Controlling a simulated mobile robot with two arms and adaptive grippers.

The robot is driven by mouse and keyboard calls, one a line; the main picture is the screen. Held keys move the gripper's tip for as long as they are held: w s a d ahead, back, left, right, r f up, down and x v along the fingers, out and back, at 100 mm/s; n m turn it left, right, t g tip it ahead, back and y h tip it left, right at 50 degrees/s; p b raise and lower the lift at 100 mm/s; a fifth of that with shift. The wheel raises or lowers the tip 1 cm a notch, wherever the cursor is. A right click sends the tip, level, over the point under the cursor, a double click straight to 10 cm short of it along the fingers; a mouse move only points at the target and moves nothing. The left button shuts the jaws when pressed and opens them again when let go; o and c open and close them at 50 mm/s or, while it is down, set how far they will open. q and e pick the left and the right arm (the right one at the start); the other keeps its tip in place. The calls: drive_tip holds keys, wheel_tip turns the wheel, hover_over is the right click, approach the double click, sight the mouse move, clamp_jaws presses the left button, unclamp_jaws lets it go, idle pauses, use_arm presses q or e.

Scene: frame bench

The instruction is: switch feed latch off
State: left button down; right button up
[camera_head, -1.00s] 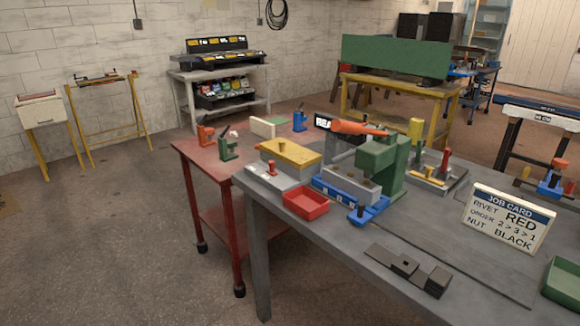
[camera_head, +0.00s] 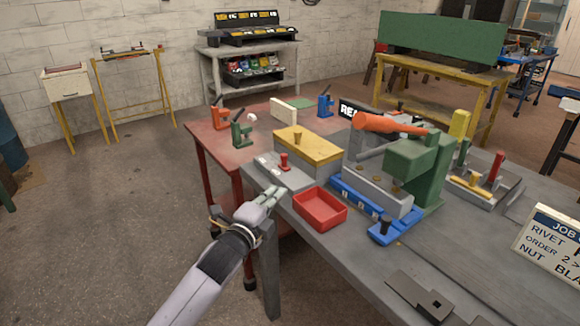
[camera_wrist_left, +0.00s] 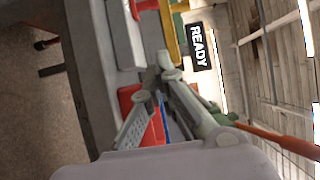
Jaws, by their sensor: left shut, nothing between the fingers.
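A small red knob (camera_head: 284,160), which may be the feed latch, stands upright on a grey base plate (camera_head: 296,178) in front of a yellow-topped box (camera_head: 310,146). My left gripper (camera_head: 274,194) is shut and empty, near the bench's left corner and just left of the red tray (camera_head: 320,208), below the knob in the picture. In the left wrist view the closed fingertips (camera_wrist_left: 163,66) point toward the yellow part (camera_wrist_left: 170,32). A red piece at the top edge there may be the knob. My right gripper is not in view.
A green press (camera_head: 420,168) with an orange handle (camera_head: 385,124) stands on the grey bench, beside a blue fixture (camera_head: 388,230). A READY sign also shows in the left wrist view (camera_wrist_left: 198,46). A red table (camera_head: 215,150) with small clamps stands behind.

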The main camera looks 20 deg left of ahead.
sight(287, 178)
use_arm(q)
drive_tip(key=w, duration=0.3)
drive_tip(key=w+d, duration=0.1)
drive_tip(key=w, duration=0.5)
drive_tip(key=shift+w+d, duration=0.15)
drive_tip(key=shift+w, duration=0.05)
drive_tip(key=w, duration=0.1)
drive_tip(key=w+a, duration=0.1)
drive_tip(key=w, duration=0.1)
drive_tip(key=shift+a+p, duration=0.25)
drive_tip(key=shift+p, duration=0.1)
drive_tip(key=shift+w+a, duration=0.4)
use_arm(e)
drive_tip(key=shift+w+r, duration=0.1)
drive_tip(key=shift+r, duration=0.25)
